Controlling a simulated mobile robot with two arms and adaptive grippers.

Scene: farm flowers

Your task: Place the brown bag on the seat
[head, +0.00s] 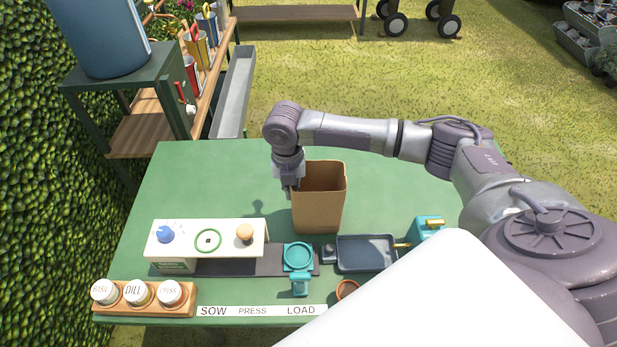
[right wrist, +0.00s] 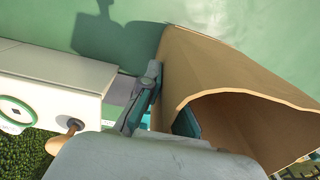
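The brown bag (head: 319,210) stands upright and open-topped at the middle of the green table in the head view. In the right wrist view the bag (right wrist: 220,75) fills the right side. My right gripper (head: 289,188) points down at the bag's left rim. In the right wrist view one finger of the right gripper (right wrist: 165,108) is outside the bag wall and the other is partly hidden inside. Whether they pinch the wall is unclear. My left gripper is not in view. Nothing is labelled as a seat; a dark tray (head: 368,255) lies in front of the bag.
A white panel (head: 188,251) with a blue knob, green ring and wooden knob is left of the bag. A teal press (head: 299,258) stands in front. Seed jars (head: 136,293) sit front left. My right arm crosses above the table's right side. The table's back left is clear.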

